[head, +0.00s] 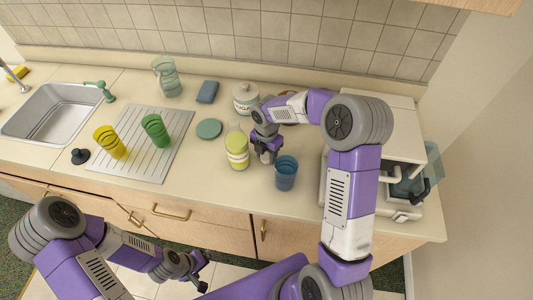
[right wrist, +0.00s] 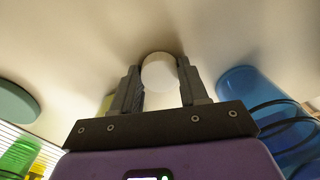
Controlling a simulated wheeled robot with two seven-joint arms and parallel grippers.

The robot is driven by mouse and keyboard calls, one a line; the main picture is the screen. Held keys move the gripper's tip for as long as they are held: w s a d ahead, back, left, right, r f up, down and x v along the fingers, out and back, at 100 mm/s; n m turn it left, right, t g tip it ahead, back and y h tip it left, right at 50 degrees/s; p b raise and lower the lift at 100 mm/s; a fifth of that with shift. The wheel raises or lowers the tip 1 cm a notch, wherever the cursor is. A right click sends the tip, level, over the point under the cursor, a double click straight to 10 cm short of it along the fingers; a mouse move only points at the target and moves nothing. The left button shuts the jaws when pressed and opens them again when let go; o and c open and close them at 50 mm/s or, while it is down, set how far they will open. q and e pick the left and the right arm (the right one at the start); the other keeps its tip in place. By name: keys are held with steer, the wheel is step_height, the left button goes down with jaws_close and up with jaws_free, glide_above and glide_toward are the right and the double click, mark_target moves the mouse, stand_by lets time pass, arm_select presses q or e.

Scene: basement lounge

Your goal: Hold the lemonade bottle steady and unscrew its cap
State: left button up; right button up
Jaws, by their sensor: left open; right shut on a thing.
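The lemonade bottle (head: 237,152), yellow-green with a pale band and a pale narrow top, stands upright on the counter. My right gripper (head: 268,157) is just right of it, low over the counter. In the right wrist view, that gripper (right wrist: 158,88) is shut on a white round thing (right wrist: 158,72) that looks like the cap, apart from the bottle. A yellow-green patch, likely the bottle (right wrist: 107,103), shows beside the left finger, mostly hidden. My left gripper (head: 193,268) is open and empty, in front of the counter and away from the bottle.
A blue cup (head: 286,175) stands close right of my right gripper. A sugar jar (head: 246,99), blue sponge (head: 207,92) and green coaster (head: 209,129) lie behind and left. Green (head: 154,130) and yellow (head: 109,142) tumblers stand on the drainboard (head: 145,167).

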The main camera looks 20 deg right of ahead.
mark_target(267, 156)
steer(key=shift+f, duration=0.15)
steer(key=o, duration=1.2)
steer(key=shift+c, duration=0.2)
step_height(267, 156, up, 12)
steer(key=p, duration=0.2)
steer(key=shift+r, duration=0.25)
